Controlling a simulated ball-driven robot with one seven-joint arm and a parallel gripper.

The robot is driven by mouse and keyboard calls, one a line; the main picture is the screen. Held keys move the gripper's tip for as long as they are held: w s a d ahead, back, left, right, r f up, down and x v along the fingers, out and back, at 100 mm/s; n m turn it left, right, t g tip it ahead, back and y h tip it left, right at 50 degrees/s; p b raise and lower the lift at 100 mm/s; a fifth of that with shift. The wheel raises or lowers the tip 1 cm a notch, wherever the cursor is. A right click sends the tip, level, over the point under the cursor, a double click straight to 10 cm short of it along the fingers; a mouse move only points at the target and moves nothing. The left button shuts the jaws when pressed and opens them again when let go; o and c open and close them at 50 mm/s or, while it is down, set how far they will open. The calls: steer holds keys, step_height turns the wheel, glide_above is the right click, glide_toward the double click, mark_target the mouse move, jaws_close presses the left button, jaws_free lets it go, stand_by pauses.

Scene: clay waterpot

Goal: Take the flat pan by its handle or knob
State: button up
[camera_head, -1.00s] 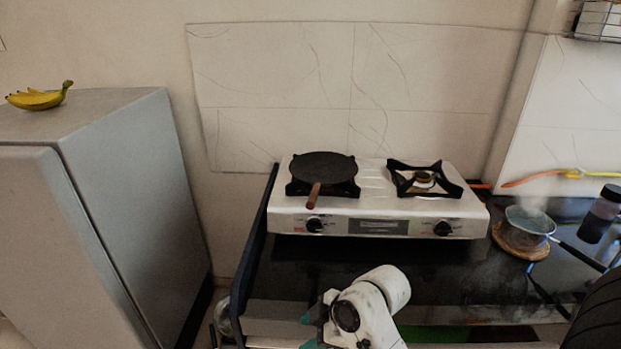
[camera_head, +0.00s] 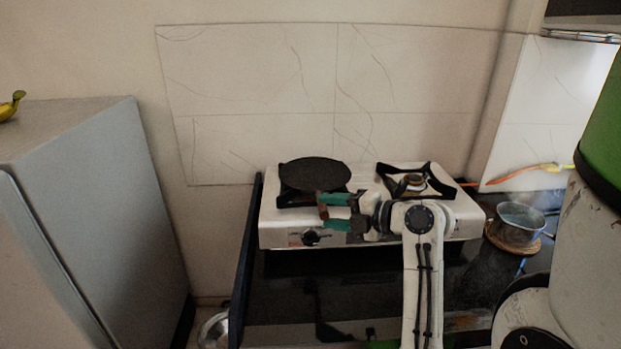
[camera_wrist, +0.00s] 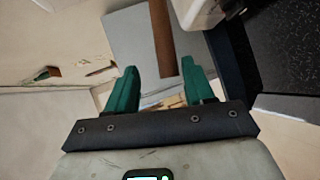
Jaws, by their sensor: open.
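The flat pan (camera_head: 315,174) is dark and round and sits on the left burner of the white stove. Its brown handle (camera_head: 323,212) points toward the front and shows in the wrist view as a brown bar (camera_wrist: 162,35). My gripper (camera_head: 328,212) has reached in from the right, with its green fingers on either side of the handle. In the wrist view my gripper (camera_wrist: 159,72) is open, and the handle's end comes down between the fingertips, with a gap visible on each side. The pan's disc is not clearly seen in the wrist view.
The white stove (camera_head: 282,236) has an empty right burner (camera_head: 415,182). A steaming pot (camera_head: 517,226) stands on a wooden mat at the right. A grey cabinet (camera_head: 90,190) stands left of the dark counter (camera_head: 290,285). A tiled wall is behind the stove.

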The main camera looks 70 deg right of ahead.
mark_target(326, 211)
steer(key=x, duration=0.3)
steer(key=shift+w, duration=0.3)
steer(key=p+x, duration=0.1)
steer(key=x, duration=0.1)
steer(key=p+x, duration=0.1)
steer(key=x, duration=0.1)
steer(key=shift+w+d+f, duration=0.2)
steer(key=shift+d+f, duration=0.05)
steer(key=shift+f, duration=0.25)
steer(key=shift+c, duration=0.3)
steer(key=shift+s+r, duration=0.1)
steer(key=shift+s, duration=0.05)
steer(key=c, duration=0.5)
jaws_close()
